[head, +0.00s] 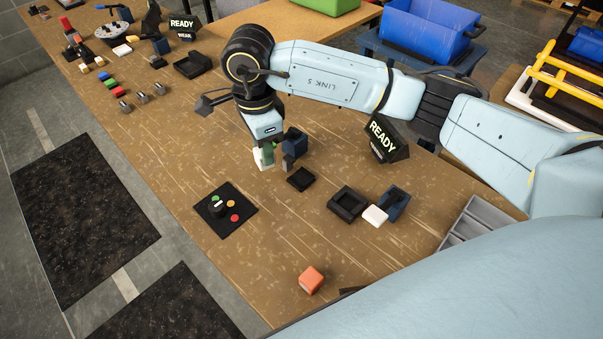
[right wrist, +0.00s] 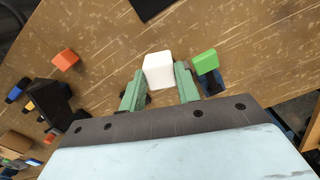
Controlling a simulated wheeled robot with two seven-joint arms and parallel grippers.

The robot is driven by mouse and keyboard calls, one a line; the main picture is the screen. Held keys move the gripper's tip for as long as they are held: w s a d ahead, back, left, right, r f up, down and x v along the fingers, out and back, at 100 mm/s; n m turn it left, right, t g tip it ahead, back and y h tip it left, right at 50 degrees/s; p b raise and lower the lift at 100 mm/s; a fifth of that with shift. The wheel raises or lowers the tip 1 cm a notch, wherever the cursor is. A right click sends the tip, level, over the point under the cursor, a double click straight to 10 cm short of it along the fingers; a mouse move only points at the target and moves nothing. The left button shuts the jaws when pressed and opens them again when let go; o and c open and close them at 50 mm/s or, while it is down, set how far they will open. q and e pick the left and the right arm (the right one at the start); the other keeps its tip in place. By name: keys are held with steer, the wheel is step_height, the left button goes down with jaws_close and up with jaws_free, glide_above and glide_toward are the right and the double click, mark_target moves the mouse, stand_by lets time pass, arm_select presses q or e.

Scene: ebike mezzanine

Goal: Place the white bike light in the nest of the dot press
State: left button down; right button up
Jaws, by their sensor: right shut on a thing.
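My right gripper (head: 265,158) is low over the wooden table. In the right wrist view its green fingers (right wrist: 160,90) are shut on the white bike light (right wrist: 158,70), a white block. A small dark blue press-like device (head: 294,142) stands just right of the gripper, with a flat black tray (head: 301,179) in front. Another blue device (head: 394,203) stands further right beside a black square nest (head: 347,203). I cannot tell which is the dot press. My left gripper is not in view.
A second white block (head: 375,216) lies by the right-hand blue device. A black button panel (head: 225,210) lies left of it, and an orange block (head: 311,280) in front. A READY sign (head: 383,138) stands behind. A green block (right wrist: 205,61) shows near my fingers in the wrist view.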

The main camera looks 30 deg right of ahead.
steer(key=d+f+m+p, duration=0.1)
steer(key=d+m+p, duration=0.1)
steer(key=d+m, duration=0.85)
steer(key=m, duration=0.4)
glide_above(301, 179)
step_height(301, 179, down, 10)
steer(key=shift+f+p, duration=0.1)
steer(key=shift+p, duration=0.25)
steer(key=shift+f, duration=0.2)
steer(key=o, duration=1)
